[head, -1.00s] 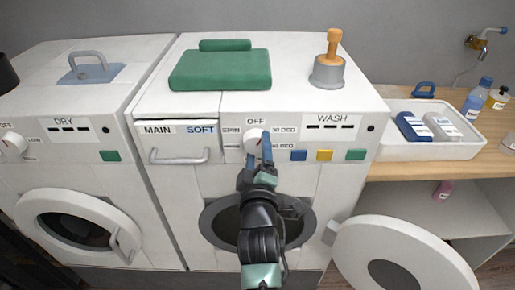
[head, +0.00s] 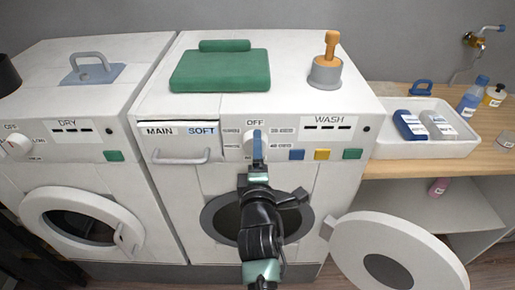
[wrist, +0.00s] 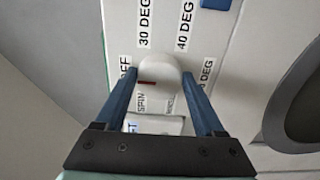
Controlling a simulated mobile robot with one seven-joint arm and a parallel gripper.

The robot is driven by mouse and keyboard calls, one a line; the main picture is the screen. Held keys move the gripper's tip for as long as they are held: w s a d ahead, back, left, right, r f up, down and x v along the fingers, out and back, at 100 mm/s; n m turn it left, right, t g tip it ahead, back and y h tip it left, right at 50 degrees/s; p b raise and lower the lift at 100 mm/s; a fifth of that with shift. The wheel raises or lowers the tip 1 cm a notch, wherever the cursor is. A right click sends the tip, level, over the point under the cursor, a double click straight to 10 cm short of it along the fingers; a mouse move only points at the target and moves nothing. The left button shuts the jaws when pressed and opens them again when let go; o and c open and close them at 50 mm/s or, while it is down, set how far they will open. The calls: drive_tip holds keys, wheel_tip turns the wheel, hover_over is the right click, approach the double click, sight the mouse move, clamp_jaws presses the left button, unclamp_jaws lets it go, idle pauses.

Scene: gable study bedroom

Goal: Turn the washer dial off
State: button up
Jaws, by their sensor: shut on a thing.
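The white washer dial (head: 249,140) sits on the front panel under the OFF label, between SPIN and the 30 DEG and 40 DEG labels. In the wrist view, the dial (wrist: 160,70) is a rounded knob with a red mark pointing left, towards the OFF side; its exact setting is hard to tell. My gripper (head: 258,148) is shut on the dial, one blue finger on each side of it in the wrist view. In the head view the fingers partly hide the dial. The washer (head: 345,105) is labelled WASH.
The washer's round door (head: 350,240) stands open at lower right. A dryer (head: 50,165) with its own dial stands at left. The drawer handle (head: 180,157) is left of my gripper. A white tray (head: 460,150) with bottles sits on the wooden counter at right.

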drive_tip(key=o, duration=1.4)
drive_tip(key=shift+c, duration=0.2)
drive_tip(key=s+b, duration=0.2)
drive_tip(key=s, duration=1.1)
drive_tip(key=shift+b, duration=0.4)
